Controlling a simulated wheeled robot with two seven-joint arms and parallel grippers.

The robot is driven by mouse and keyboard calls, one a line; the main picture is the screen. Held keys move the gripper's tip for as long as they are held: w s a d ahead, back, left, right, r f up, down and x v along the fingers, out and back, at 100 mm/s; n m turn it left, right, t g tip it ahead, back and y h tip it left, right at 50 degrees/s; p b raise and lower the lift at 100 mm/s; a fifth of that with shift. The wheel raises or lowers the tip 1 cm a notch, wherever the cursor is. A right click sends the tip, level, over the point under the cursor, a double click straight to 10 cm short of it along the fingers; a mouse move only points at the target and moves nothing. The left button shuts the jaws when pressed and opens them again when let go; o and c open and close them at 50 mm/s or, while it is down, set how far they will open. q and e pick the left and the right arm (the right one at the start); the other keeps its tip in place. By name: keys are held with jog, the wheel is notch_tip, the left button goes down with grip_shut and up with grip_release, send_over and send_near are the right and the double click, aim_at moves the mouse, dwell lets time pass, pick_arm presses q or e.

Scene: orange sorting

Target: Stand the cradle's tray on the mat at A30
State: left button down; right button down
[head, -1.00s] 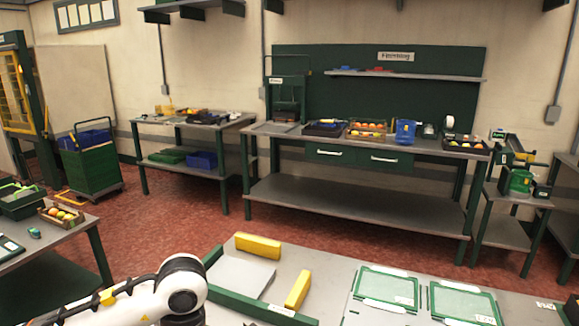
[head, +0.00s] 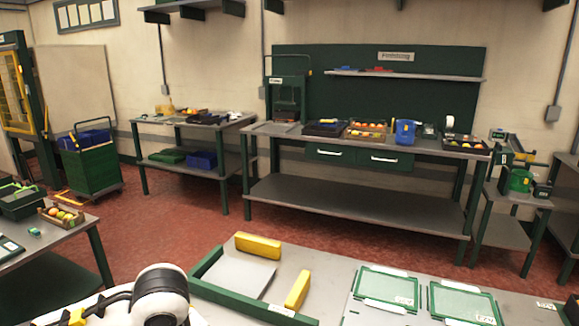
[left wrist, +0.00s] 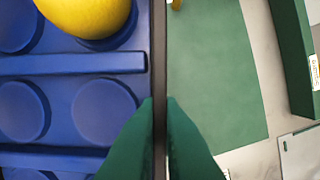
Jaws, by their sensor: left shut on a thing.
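In the left wrist view, my left gripper (left wrist: 160,130) is shut on the thin dark wall of a tray (left wrist: 159,50), one green finger on each side. The tray's blue inside (left wrist: 70,65) has round pockets, and a yellow fruit (left wrist: 88,14) lies in one. A flat green mat-like surface (left wrist: 215,70) shows beyond the wall; its label is not seen. In the head view, the cradle (head: 236,272) has a green rim and yellow blocks, and its grey floor is empty. Two green mats, left (head: 388,287) and right (head: 464,302), lie to its right; their labels are too small to read. My right gripper is out of view.
The near grey table (head: 325,275) has clear strips between cradle and mats. A side table with a fruit crate (head: 62,216) stands at left. Red floor separates it from the back bench (head: 345,205), which holds crates and a blue bin (head: 405,131).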

pick_arm(q)
jog(key=m, duration=0.5)
jog(key=shift+a+r+m+h, duration=0.2)
jog(key=shift+a+m+h, duration=0.05)
jog(key=shift+m+h, duration=0.15)
jog(key=m, duration=0.4)
jog(key=shift+a+r+t+h, duration=0.15)
jog(key=shift+r+t+h, duration=0.05)
jog(key=shift+t+h, duration=0.1)
